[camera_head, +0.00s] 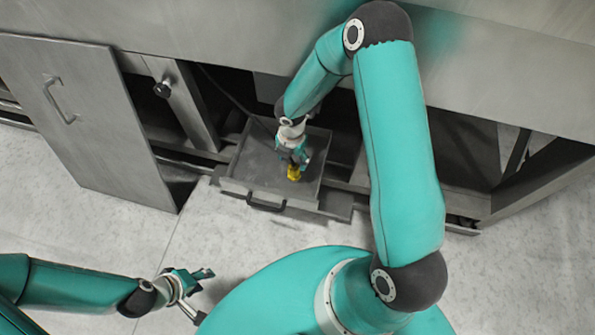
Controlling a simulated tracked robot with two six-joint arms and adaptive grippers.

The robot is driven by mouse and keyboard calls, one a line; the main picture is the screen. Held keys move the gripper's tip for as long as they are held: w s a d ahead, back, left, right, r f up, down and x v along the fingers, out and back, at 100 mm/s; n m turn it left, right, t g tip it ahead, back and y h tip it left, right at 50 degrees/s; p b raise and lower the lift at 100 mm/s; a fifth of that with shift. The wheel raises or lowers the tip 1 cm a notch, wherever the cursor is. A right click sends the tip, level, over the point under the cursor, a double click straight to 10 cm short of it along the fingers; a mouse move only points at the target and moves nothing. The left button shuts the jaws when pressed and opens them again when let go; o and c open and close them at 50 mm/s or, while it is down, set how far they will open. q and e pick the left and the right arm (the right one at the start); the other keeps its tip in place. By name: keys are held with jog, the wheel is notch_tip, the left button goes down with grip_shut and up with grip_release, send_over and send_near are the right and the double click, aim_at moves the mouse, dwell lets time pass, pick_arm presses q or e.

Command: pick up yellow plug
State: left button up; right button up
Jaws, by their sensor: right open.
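The yellow plug (294,173) is small and stands in the metal drawer tray (243,185), near the middle of its floor. My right gripper (294,163) reaches down into the tray with its fingertips at the plug. It is open, and its fingers hide the upper part of the plug. I cannot tell whether the fingers touch it. My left gripper (205,291) is at the lower left, over the floor and far from the tray. Its two fingers are spread apart with nothing between them.
The tray, with a dark front handle (266,205), sticks out from under the steel washer (240,50). A grey panel door (90,130) with a handle leans at the left. A black knob (162,89) sits beside it. The pale floor (130,235) in front is clear.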

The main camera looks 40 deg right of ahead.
aim_at(294, 165)
jog(key=f+b, duration=0.1)
jog(key=f, duration=0.3)
jog(key=f+b, duration=0.1)
jog(key=shift+s+f+b, duration=0.25)
jog(key=shift+f+b, duration=0.1)
jog(key=shift+f, duration=0.05)
jog(key=shift+c, duration=0.2)
grip_shut()
notch_tip(294, 165, up, 10)
jog(key=p, duration=0.4)
jog(key=shift+r, duration=0.1)
